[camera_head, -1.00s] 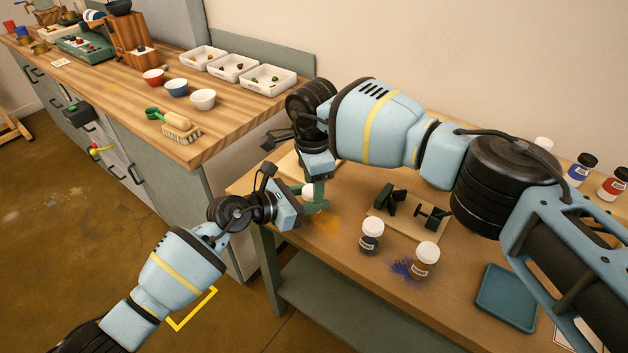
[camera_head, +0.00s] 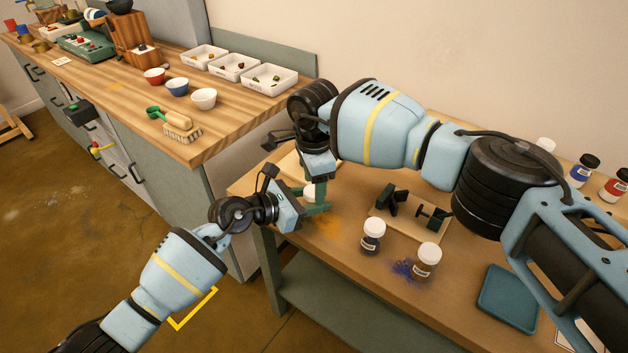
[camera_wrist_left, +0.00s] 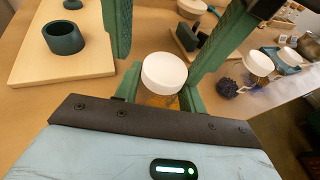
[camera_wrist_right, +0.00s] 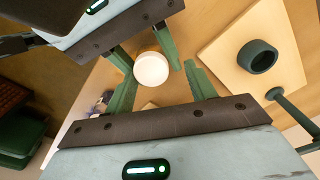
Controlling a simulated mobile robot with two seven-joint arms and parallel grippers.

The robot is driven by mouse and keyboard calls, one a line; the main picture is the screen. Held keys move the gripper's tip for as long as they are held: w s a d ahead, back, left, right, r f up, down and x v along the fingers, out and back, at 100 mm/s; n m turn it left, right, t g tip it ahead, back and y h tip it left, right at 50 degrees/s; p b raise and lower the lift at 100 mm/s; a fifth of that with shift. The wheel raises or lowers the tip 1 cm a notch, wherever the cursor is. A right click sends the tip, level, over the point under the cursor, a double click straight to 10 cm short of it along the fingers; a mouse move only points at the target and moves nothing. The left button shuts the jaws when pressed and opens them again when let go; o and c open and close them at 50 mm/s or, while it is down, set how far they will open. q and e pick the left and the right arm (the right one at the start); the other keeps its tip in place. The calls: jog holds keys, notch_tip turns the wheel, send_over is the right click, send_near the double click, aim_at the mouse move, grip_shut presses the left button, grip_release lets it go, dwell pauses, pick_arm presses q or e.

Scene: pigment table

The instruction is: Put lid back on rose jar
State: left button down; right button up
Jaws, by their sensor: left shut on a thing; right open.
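A jar with a white lid (camera_head: 308,190) is at the left end of the small table, mostly hidden by my grippers. In the left wrist view the white lid (camera_wrist_left: 165,72) sits on top of the jar, whose amber-looking body (camera_wrist_left: 160,99) shows just below. My left gripper (camera_wrist_left: 160,94) is shut on the jar body. My right gripper (camera_wrist_right: 163,88) is open, its fingers on either side of the lid (camera_wrist_right: 152,68) with visible gaps. I cannot tell whether the lid is fully seated or whether this is the rose jar.
Two white-lidded jars, one dark (camera_head: 373,238) and one brown (camera_head: 426,264), stand nearby. Orange powder (camera_head: 328,223) and purple powder (camera_head: 402,268) lie on the table. A board with dark green fixtures (camera_head: 390,203) is behind, a teal tray (camera_head: 508,298) at right. A green ring (camera_wrist_right: 257,56) sits on another board.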

aim_at(312, 194)
pick_arm(q)
jog(key=shift+w+d+r, duration=0.25)
jog(key=shift+d+r, duration=0.05)
jog(key=shift+r, duration=0.35)
pick_arm(e)
jog(key=shift+g, duration=0.4)
jog(key=f, duration=0.1)
jog(key=s+f, duration=0.2)
jog(key=f, duration=0.1)
jog(key=shift+a, duration=0.15)
pick_arm(q)
jog(key=shift+w, duration=0.1)
pick_arm(e)
jog(key=shift+t, duration=0.4)
jog(key=r, duration=0.4)
jog(key=w+r, duration=0.1)
jog(key=r, duration=0.7)
jog(key=shift+w, duration=0.35)
pick_arm(q)
jog(key=shift+a, duration=0.1)
jog(key=c, duration=0.7)
grip_release()
jog(key=shift+f, duration=0.1)
jog(key=shift+c, duration=0.2)
jog(key=shift+a, duration=0.1)
